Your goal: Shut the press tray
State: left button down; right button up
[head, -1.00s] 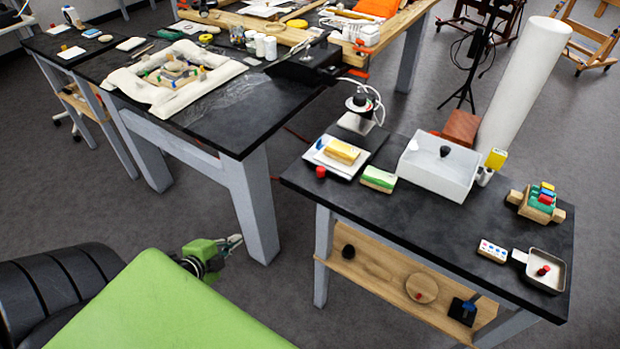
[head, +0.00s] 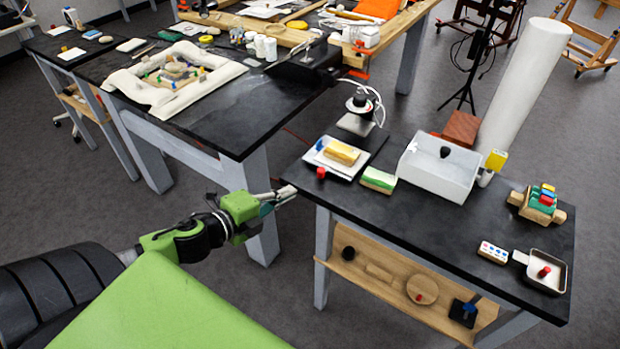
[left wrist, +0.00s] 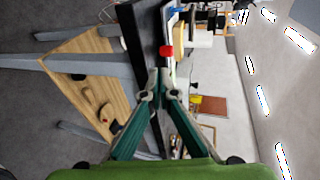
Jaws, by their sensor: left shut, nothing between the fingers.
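A white tray with a red knob at its front, which looks like the press tray (head: 318,157), lies on the dark table and bears a yellow block (head: 341,152). Behind it stands a small press-like device (head: 358,108). The red knob (head: 320,173) also shows in the left wrist view (left wrist: 166,52). My left gripper (head: 292,191) is shut and empty, close to the table's left corner, below and left of the knob and apart from it. In the left wrist view its fingertips (left wrist: 160,94) lie just below the knob. My right gripper is not in view.
A green-and-white block (head: 378,180) sits right of the tray, then a white open box (head: 430,180) with a black knob. A pan (head: 545,283) and a peg block (head: 537,205) stand further right. The dark table (head: 420,225) has free room in front.

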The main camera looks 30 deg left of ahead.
aim_at(318, 175)
pick_arm(q)
jog(key=shift+r+p+x, duration=0.15)
jog(key=shift+p+x, duration=0.15)
jog(key=shift+x, duration=1.15)
jog(key=shift+r+p+x, duration=0.2)
jog(key=shift+p+x, duration=0.05)
jog(key=shift+x, duration=1.2)
jog(key=shift+r+p+x, duration=0.15)
jog(key=shift+p+x, duration=0.15)
jog(key=shift+x, duration=1.15)
jog(key=shift+w, duration=0.15)
